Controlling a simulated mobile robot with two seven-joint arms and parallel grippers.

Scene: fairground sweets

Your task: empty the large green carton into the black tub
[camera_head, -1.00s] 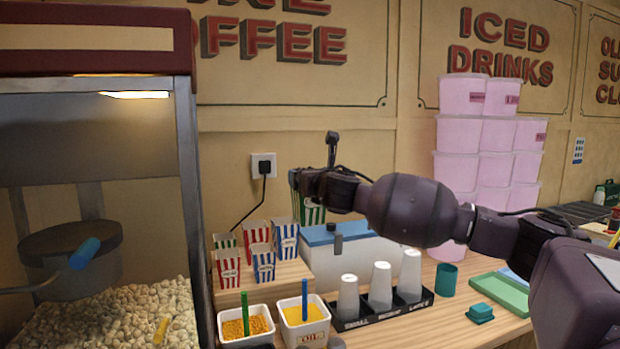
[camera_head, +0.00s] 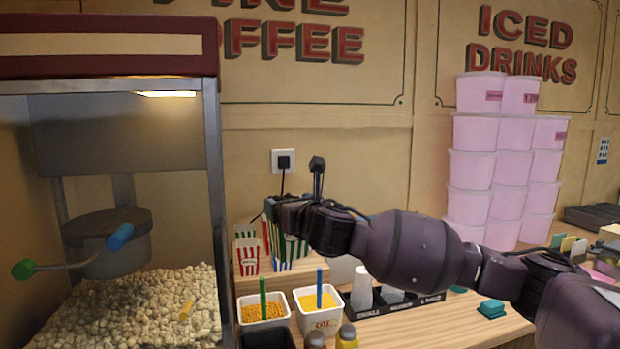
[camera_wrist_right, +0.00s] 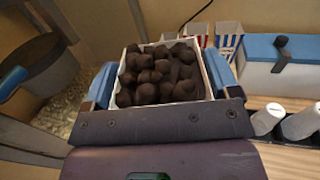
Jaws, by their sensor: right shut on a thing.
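My right gripper (camera_head: 284,212) is shut on the large green carton (camera_head: 301,247), which has green and white stripes and is partly hidden by the gripper. In the right wrist view the carton's pale rim (camera_wrist_right: 211,88) sits between the blue finger pads, and it is full of dark brown round pieces (camera_wrist_right: 160,78). The carton looks about upright, in front of the other cartons. A black tub (camera_head: 268,339) stands at the bottom edge of the head view, cut off by the frame. My left gripper is not in view.
A popcorn machine (camera_head: 212,180) stands on the left. White tubs with orange (camera_head: 262,322) and yellow (camera_head: 320,319) contents and bottles stand near the black tub. A cup rack (camera_head: 400,306) is to the right. A red-striped carton (camera_head: 247,262) stands behind.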

